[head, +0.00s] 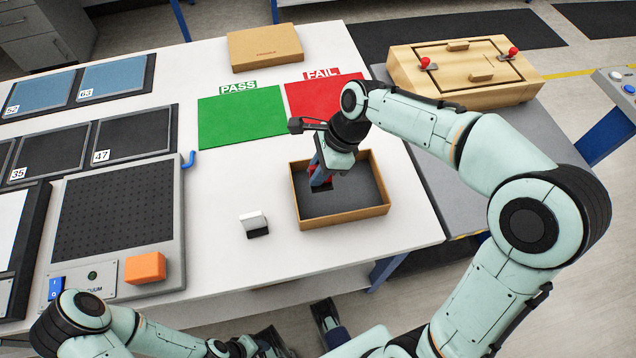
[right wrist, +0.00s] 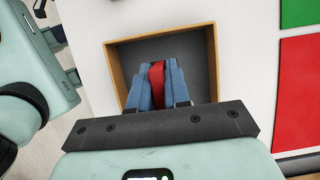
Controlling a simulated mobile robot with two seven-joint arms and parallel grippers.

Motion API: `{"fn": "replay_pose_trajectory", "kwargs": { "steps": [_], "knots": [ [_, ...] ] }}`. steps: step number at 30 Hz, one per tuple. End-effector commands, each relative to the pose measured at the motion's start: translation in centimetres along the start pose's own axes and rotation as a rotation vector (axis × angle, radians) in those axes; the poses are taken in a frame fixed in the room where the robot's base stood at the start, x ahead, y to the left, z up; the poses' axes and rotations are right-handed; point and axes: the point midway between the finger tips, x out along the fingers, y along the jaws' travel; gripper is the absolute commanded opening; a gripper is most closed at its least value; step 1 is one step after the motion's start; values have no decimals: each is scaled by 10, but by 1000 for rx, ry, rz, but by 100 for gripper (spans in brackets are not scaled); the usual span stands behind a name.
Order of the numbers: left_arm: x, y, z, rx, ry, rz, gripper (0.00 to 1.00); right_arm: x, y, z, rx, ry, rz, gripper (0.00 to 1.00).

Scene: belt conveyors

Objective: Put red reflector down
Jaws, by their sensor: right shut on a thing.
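My right gripper (head: 320,178) reaches down into an open cardboard box with a dark inside (head: 347,216). Its blue fingers (right wrist: 164,84) are shut on the red reflector (right wrist: 157,86), which shows as a red strip between them in the right wrist view. In the head view the reflector is mostly hidden by the fingers. The fingertips are low inside the box walls; I cannot tell whether the reflector touches the floor. My left gripper (head: 298,332) is partly in view at the bottom edge, away from the box, and its jaws are unclear.
Behind the box lie a green PASS mat (head: 240,117) and a red FAIL mat (head: 302,100). A small white item (head: 253,222) stands left of the box. A black perforated plate (head: 115,212) and an orange block (head: 145,267) are further left. A wooden fixture (head: 470,75) stands back right.

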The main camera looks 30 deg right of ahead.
Motion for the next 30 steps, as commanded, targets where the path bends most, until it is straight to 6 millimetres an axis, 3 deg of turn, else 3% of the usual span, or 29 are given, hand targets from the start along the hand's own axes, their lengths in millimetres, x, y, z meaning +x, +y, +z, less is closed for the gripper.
{"fn": "replay_pose_trajectory", "kwargs": {
  "steps": [5,12,24,25,27,30],
  "knots": [
    [2,0,-1,1,4,1,43,11,0,-5,1,0,1,0],
    [8,-1,-5,1,15,3,43,43,0,-18,2,0,3,0],
    [8,-1,-6,2,16,4,43,48,0,-20,0,0,1,0],
    [8,-1,-6,2,16,4,43,48,0,-20,0,0,0,23],
    [8,-1,-6,2,16,4,43,47,0,-20,0,0,0,42],
    [8,-1,-6,2,16,4,43,47,0,-20,0,0,0,42]
  ]
}}
